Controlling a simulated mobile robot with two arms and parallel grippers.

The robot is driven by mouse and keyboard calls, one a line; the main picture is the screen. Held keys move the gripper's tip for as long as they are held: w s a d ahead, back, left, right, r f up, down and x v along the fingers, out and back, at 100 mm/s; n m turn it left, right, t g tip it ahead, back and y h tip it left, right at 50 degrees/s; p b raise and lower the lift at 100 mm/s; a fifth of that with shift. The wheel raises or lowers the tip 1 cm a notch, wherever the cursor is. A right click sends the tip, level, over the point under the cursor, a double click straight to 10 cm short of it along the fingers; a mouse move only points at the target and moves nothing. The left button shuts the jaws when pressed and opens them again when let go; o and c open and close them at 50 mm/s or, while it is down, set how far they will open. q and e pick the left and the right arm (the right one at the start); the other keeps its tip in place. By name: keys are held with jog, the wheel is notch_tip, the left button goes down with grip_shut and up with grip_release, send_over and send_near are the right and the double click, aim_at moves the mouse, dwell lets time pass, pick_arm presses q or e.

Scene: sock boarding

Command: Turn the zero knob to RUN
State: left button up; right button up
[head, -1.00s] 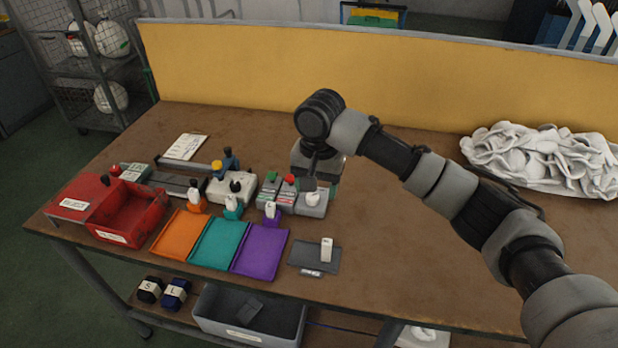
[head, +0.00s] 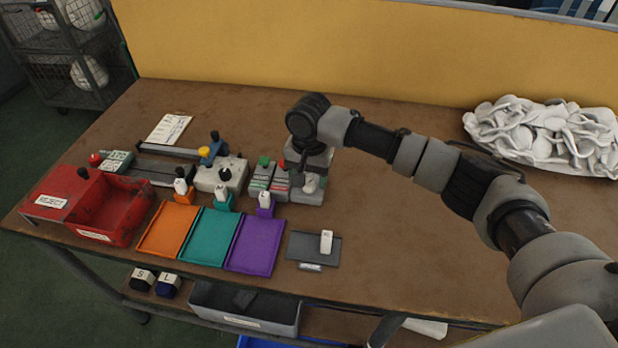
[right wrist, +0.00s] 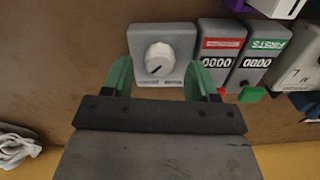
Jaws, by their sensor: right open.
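The zero knob (right wrist: 159,57) is a white round knob with a dark pointer mark, on a grey box (right wrist: 140,34). In the right wrist view its pointer slants toward the lower left. Small print lies below it, partly hidden and too small to read surely. My right gripper (right wrist: 160,75) is open, with one green finger to each side of the knob's near side and a gap at both. In the head view the right gripper (head: 305,163) hangs over the knob box, and the white knob (head: 311,183) shows just below it. My left gripper is not in view.
Beside the knob box stand a red-labelled counter (right wrist: 218,54) and a green-labelled counter (right wrist: 259,62), both reading 0000. Coloured trays, including a purple one (head: 256,247), lie in front. A pile of white socks (head: 545,138) is at right; the table between is clear.

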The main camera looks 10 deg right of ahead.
jog(key=shift+f, duration=0.65)
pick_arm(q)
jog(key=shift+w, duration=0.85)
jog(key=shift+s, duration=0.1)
